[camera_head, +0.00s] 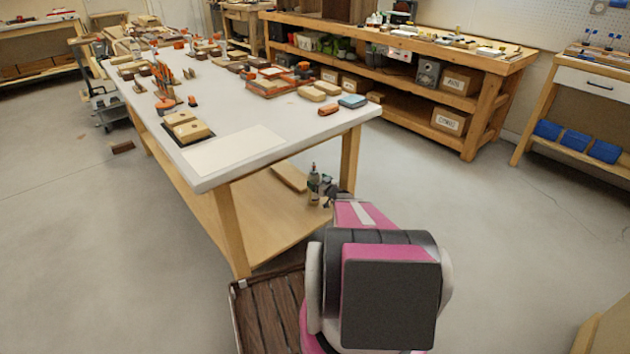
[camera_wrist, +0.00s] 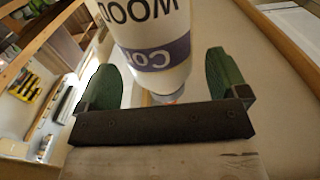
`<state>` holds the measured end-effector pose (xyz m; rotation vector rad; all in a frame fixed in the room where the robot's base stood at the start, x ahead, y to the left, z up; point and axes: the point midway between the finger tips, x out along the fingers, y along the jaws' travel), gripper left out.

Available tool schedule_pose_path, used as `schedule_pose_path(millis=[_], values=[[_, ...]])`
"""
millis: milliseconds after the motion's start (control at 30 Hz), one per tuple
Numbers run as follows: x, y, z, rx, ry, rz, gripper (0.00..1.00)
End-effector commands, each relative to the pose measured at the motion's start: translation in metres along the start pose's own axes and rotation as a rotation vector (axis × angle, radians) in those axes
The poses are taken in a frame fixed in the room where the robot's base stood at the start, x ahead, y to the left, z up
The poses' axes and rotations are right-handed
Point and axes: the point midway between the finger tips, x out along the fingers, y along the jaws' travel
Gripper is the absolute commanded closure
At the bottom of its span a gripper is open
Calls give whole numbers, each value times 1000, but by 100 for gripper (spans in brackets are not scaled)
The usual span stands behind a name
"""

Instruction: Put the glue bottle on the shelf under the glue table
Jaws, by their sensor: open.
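The glue bottle (camera_head: 313,184) stands upright on or just above the wooden lower shelf (camera_head: 262,222) of the white-topped table (camera_head: 240,146), near its right front leg. In the wrist view the bottle (camera_wrist: 160,45) is white with a purple band and dark lettering. My gripper (camera_wrist: 162,62) is open, its two green fingers on either side of the bottle. A gap shows between each finger and the bottle. In the head view my gripper (camera_head: 328,191) is small and dark beside the bottle, partly hidden by my arm. Exact contact with the shelf is hidden.
A wooden board (camera_head: 290,177) lies on the shelf behind the bottle. The table leg (camera_head: 349,160) stands close right of my gripper. Wooden blocks (camera_head: 187,126) and clamps lie on the tabletop. A workbench (camera_head: 400,85) stands behind.

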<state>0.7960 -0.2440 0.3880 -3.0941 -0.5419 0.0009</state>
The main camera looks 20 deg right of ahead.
Motion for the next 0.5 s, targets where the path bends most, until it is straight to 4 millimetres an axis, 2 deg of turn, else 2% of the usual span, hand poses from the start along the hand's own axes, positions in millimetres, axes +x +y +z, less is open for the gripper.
schedule_pose_path(millis=[33,300,500], values=[[-13,-2,-2,0,-1,1,8],[-66,-1,-2,0,0,1,8],[-90,-1,-1,0,1,0,8]])
